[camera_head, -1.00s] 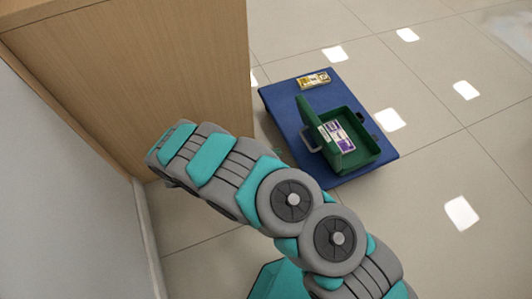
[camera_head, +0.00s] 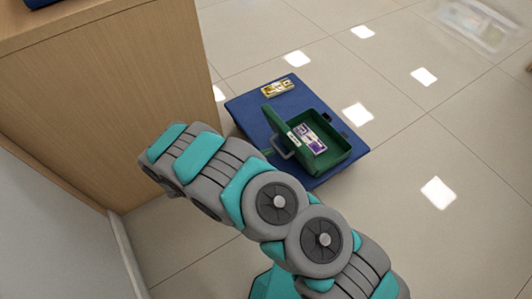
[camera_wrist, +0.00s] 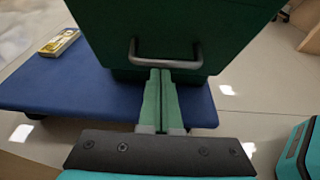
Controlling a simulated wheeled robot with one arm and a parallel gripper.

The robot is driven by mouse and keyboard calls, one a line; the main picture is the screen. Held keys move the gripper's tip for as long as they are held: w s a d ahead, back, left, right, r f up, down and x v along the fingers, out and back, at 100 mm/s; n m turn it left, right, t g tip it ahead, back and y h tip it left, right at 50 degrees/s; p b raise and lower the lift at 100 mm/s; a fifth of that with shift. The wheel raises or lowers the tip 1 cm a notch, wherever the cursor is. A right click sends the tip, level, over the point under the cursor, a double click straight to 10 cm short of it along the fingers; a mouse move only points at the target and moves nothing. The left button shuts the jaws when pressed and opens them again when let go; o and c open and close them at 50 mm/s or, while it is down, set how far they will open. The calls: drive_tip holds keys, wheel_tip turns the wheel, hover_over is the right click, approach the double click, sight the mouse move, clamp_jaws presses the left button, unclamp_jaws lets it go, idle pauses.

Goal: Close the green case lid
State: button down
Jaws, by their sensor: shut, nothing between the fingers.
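A purple-and-white packet (camera_head: 311,140) lies inside the case. In the wrist view the green lid (camera_wrist: 175,25) fills the top, with the handle (camera_wrist: 165,58) across its lower part. My gripper (camera_wrist: 160,75) is shut and empty, its fingertips close to the handle and lid; I cannot tell if they touch. The gripper is hidden in the head view.
A yellow packet (camera_head: 278,88) lies on the mat's far end, and shows at the left in the wrist view (camera_wrist: 58,42). A wooden counter (camera_head: 110,100) stands to the left. Tiled floor to the right is open. A clear bin (camera_head: 475,25) is at top right.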

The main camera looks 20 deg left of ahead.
drive_tip(key=shift+r, duration=0.1)
drive_tip(key=shift+w+d+r+g+y+p, duration=0.15)
drive_tip(key=shift+w+r+g+y+p, duration=0.05)
drive_tip(key=shift+r+g+y+p, duration=0.15)
drive_tip(key=shift+w+d+r, duration=0.1)
drive_tip(key=shift+r, duration=0.1)
